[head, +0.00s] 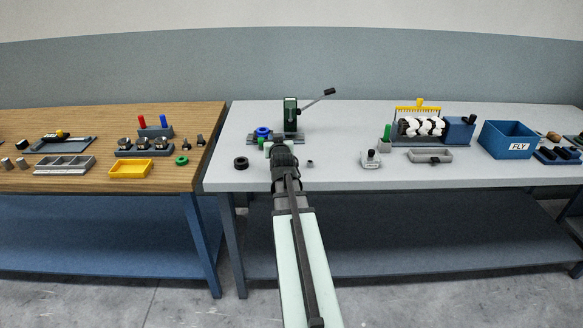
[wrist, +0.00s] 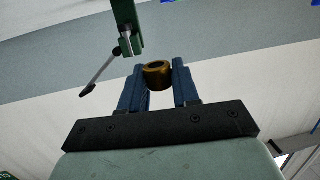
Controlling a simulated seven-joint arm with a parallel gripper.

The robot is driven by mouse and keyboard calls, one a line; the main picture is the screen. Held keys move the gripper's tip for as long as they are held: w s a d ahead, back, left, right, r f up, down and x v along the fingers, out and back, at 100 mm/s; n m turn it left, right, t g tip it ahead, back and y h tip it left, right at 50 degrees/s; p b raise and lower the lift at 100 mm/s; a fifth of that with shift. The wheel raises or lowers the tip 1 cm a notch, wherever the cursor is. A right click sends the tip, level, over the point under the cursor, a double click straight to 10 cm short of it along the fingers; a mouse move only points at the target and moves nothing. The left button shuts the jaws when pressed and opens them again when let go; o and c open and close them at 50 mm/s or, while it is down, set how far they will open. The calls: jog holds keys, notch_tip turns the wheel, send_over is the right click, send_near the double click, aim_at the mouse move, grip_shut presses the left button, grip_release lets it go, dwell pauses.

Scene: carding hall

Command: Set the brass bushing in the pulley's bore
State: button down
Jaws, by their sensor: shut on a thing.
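In the wrist view the brass bushing (wrist: 158,75) is a short gold ring with a dark hole. My gripper (wrist: 160,76) is shut on it, with one blue finger on each side. The bushing is held up in the air, apart from other things. In the head view my wrist hides the bushing and the fingertips. A blue round part (head: 263,132), which looks like the pulley, sits on a dark plate just left of my wrist. Its bore is too small to make out.
A green press (head: 290,114) with a long lever stands just behind my wrist. A black ring (head: 241,163) and a small grey piece (head: 310,163) lie nearby on the grey bench (head: 335,178). A blue bin (head: 508,140) stands at right. The front middle of the bench is clear.

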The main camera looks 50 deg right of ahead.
jog(key=s+d+f, duration=0.2)
jog(key=s+d, duration=0.2)
jog(key=d, duration=0.2)
jog(key=shift+n+t+y, duration=0.3)
jog(key=shift+n+y, duration=0.1)
jog(key=shift+y, duration=0.1)
jog(key=shift+w+a+f, duration=0.2)
jog(key=shift+f, duration=1.25)
jog(key=shift+w+a+f, duration=0.15)
jog(key=shift+w+f, duration=0.05)
jog(key=shift+f, duration=1.2)
jog(key=shift+w+a+f, duration=0.2)
jog(key=shift+f, duration=1.25)
jog(key=shift+f, duration=0.1)
jog(key=c, duration=0.8)
grip_release()
jog(key=v, duration=0.7)
jog(key=shift+s+a, duration=0.15)
jog(key=shift+s, duration=0.1)
